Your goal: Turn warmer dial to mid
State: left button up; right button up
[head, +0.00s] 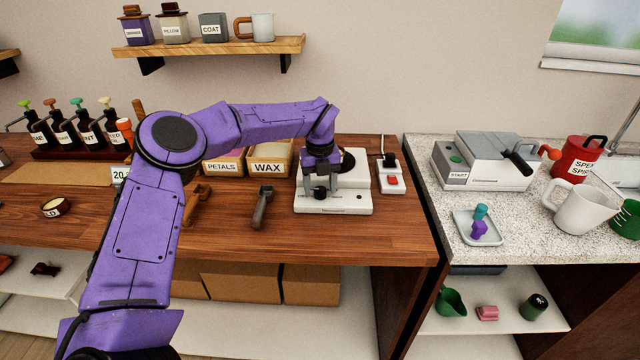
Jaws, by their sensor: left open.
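The warmer (355,201) is a low white box with a dark round plate (347,161) on top, on the wooden counter. Its dial (320,193) is a small dark knob on the front part, at the left. My left gripper (320,190) points down over the warmer, its fingers open on either side of the dial. Whether the fingers touch the dial cannot be told. The dial's setting marks are too small to read, and my gripper partly hides the warmer. My right gripper is not in view.
A switch box with a red button (392,180) stands right of the warmer. A dark-handled tool (263,207) lies to the left, before the wax bin (269,160) and petals bin (223,163). The counter's front edge (330,258) is clear.

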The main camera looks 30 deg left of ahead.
pick_arm(q)
jog(key=shift+s, duration=0.1)
jog(key=shift+c, duration=1.2)
jog(key=c, duration=0.8)
